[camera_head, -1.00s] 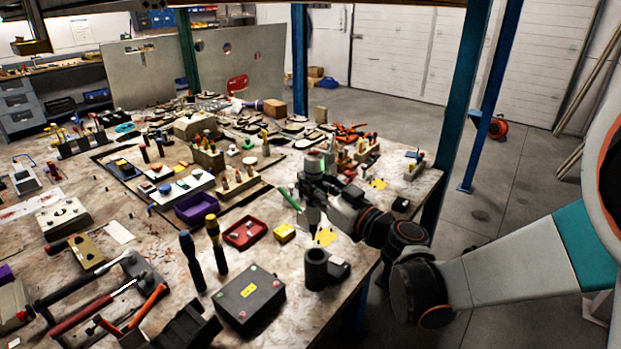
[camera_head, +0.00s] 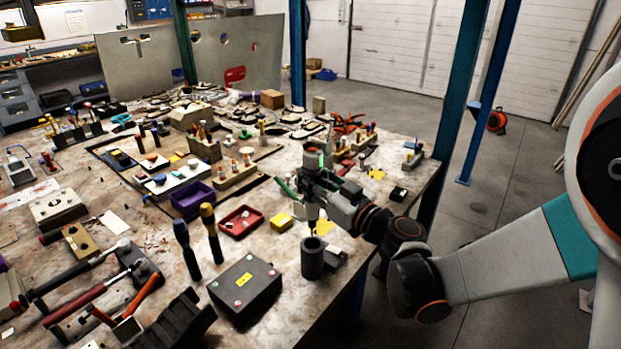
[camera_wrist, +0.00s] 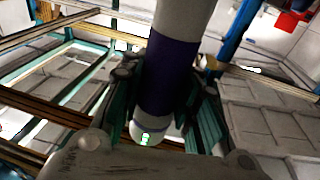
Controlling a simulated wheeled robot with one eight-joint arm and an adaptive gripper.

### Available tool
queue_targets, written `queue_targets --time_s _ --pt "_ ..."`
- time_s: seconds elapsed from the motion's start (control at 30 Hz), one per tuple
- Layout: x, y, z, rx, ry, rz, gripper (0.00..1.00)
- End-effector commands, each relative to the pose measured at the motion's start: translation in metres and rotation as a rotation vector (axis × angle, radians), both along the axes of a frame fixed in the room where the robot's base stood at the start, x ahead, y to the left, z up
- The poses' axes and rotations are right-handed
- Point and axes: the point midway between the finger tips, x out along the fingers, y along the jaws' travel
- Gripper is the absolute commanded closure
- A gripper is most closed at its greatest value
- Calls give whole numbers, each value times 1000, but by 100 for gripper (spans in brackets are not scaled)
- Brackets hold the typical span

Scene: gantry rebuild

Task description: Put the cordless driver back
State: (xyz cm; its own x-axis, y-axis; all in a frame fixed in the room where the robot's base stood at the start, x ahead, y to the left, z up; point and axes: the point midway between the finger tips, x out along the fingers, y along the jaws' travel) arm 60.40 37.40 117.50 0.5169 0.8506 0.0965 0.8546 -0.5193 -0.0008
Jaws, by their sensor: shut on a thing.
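My gripper (camera_head: 324,187) is shut around the cordless driver and holds it upright over the front right part of the bench. The driver (camera_head: 311,213) is grey and dark, its thin lower end pointing down. In the wrist view the driver (camera_wrist: 172,75) is a grey cylinder with a dark purple band and a green-lit display, with teal-edged fingers on both sides. A dark round cup-shaped holder (camera_head: 313,262) stands on the bench just below the driver. The driver's tip appears at or just above the holder's mouth; I cannot tell whether it is inside.
A black box (camera_head: 246,290) stands left of the holder. Two upright handled tools (camera_head: 187,250) stand beyond it. The bench's right edge and a blue post (camera_head: 450,110) are close to my arm.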

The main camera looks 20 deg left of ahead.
Motion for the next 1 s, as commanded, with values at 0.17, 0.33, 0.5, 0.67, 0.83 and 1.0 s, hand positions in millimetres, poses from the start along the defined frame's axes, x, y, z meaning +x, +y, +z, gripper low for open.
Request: queue_targets --time_s 0.17,0.33,0.5,0.67,0.83,1.0 --pt "-1 0 1 1 1 0 100" --pt "0 0 1 1 1 0 100" --pt "0 0 -1 1 1 0 100" --pt "0 0 -6 1 1 0 100" --pt "0 0 -14 1 1 0 100" --pt "0 0 -21 1 1 0 100"
